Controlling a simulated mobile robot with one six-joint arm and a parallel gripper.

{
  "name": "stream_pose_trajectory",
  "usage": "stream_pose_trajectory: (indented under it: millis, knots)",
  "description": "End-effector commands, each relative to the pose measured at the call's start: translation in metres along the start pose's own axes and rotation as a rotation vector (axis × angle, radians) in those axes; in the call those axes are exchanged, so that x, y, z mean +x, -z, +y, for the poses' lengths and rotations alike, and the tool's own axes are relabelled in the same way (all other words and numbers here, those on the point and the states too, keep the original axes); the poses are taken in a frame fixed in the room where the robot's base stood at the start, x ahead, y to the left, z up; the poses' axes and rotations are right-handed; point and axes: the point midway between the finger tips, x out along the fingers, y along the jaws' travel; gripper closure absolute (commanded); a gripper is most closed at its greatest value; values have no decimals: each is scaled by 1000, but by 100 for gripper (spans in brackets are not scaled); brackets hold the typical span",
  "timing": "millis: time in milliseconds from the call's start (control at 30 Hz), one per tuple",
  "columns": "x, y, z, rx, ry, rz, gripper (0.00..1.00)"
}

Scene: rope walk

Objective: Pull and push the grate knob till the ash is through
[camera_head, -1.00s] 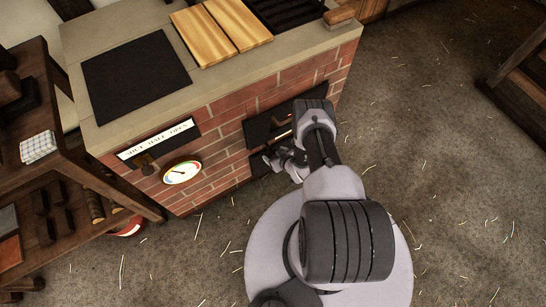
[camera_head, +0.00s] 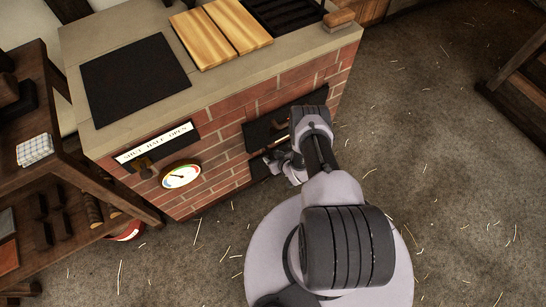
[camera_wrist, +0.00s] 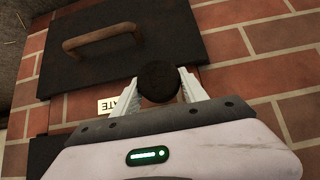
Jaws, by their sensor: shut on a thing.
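The grate knob (camera_wrist: 158,80) is a dark round knob at the centre of the wrist view, in front of the brick stove front. My gripper (camera_wrist: 160,88) has its two pale fingers closed on either side of it. In the head view my gripper (camera_head: 279,158) is low at the brick front, and my arm covers part of that area. No ash shows in either view.
A dark door with a wooden handle (camera_wrist: 98,40) is just above the knob. A slide plate marked "SHUT HALF OPEN" (camera_head: 153,143) and a round dial (camera_head: 181,175) are to the left. A wooden shelf (camera_head: 75,165) stands left of the stove. The floor (camera_head: 450,150) to the right is open.

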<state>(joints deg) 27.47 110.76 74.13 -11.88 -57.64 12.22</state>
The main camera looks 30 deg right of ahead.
Motion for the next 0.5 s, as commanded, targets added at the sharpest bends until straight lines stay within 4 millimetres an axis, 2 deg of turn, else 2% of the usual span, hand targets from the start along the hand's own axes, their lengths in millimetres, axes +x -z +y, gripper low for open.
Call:
stream_pose_trajectory:
  millis: [300, 500]
  knots:
    - [-39, -37, 0, 4, -1, -4, 100]
    - [-45, -46, 0, 2, 0, -2, 100]
